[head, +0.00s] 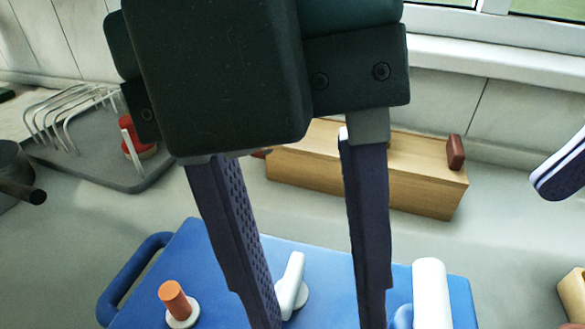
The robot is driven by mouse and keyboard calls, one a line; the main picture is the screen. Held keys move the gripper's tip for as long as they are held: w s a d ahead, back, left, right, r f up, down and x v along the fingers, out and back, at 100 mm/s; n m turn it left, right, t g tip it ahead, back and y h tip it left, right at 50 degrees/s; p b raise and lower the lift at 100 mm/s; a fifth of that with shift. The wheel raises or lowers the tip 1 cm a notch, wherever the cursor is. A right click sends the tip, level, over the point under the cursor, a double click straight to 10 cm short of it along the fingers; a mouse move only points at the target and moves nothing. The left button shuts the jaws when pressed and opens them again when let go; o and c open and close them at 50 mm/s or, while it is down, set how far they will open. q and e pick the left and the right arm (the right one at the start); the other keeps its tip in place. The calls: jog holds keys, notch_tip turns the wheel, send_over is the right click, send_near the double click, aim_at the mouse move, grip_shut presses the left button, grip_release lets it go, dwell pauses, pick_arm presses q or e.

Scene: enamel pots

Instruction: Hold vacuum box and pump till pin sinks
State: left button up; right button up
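The blue vacuum box (215,250) lies at the bottom of the head view, its near part cut off by the frame. An orange pin (173,297) stands up from a white collar on its left part. A white lever (291,285) sits on a round white base in the middle. A white cylinder (431,295), perhaps the pump grip, stands at the right. My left gripper (320,312) is open above the box, fingers pointing down and wide apart, tips at the lower frame edge. My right gripper (560,175) shows only a fingertip at the right edge.
A wooden block (425,187) with red-brown end pieces stands behind the box. A grey tray (85,160) with a wire rack is at the back left, a dark pot (14,170) at the left edge. A light wooden piece (573,293) is at the lower right.

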aim_at(291, 277)
pick_arm(q)
jog(key=w+a+r+m+t+y, duration=0.1)
jog(key=w+r+m+t+y, duration=0.15)
jog(key=w, duration=0.25)
jog(key=shift+n+t, duration=0.35)
jog(key=shift+t, duration=0.1)
notch_tip(291, 277, down, 9)
jog(key=shift+s+r, duration=0.1)
jog(key=shift+s, duration=0.05)
grip_shut()
dwell(1.0)
